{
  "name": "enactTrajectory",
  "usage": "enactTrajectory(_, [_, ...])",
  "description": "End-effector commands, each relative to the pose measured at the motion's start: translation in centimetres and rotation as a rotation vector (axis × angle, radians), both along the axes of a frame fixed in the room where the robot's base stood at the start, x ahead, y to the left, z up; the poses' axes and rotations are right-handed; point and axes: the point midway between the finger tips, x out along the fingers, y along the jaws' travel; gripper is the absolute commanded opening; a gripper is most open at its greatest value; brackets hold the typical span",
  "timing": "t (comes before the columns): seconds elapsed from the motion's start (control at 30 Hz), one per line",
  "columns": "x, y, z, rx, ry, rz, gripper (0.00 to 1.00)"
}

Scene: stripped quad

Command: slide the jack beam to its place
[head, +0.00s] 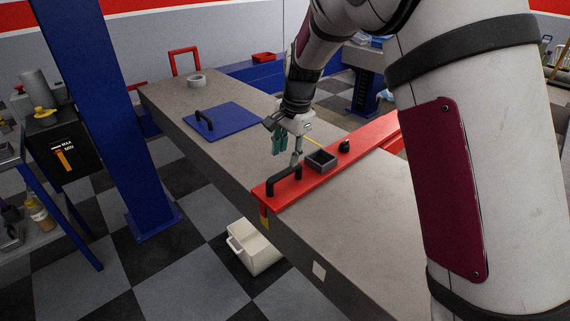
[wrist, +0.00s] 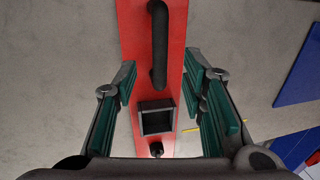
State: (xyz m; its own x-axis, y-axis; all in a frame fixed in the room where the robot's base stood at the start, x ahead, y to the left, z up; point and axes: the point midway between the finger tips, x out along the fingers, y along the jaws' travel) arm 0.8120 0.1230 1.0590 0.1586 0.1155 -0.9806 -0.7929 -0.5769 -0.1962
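The jack beam (head: 365,142) is a long red bar lying across the grey runway (head: 222,155). It carries a black bar handle (head: 284,183) near its front end, a dark open square box (head: 320,160) and a black knob (head: 344,147). In the wrist view the red beam (wrist: 133,35) runs up the middle, with the handle (wrist: 158,45) ahead of the fingers and the box (wrist: 157,118) between them. My gripper (head: 288,148) hangs above the beam near the handle. Its green-padded fingers (wrist: 168,95) are spread wide and empty, one to each side of the beam in the picture.
A blue plate with a black handle (head: 232,121) lies farther back on the runway. A blue post (head: 115,110) stands at left. A white bin (head: 256,247) is on the checkered floor beside the runway. The runway surface in front of the beam is clear.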

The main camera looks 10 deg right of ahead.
Motion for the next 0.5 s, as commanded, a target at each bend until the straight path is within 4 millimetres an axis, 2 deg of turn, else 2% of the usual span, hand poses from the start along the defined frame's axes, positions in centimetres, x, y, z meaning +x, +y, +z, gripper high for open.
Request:
enactTrajectory(0.03, [-0.1, -0.1, 1.1, 0.001, -0.004, 0.000, 0.38])
enactTrajectory(0.2, [-0.5, -0.4, 3.7, 0.000, -0.002, 0.000, 0.38])
enactTrajectory(0.33, [-0.7, -0.5, 4.7, 0.000, -0.001, 0.000, 0.38])
enactTrajectory(0.5, [-0.8, -0.6, 5.1, -0.001, -0.001, 0.000, 0.38])
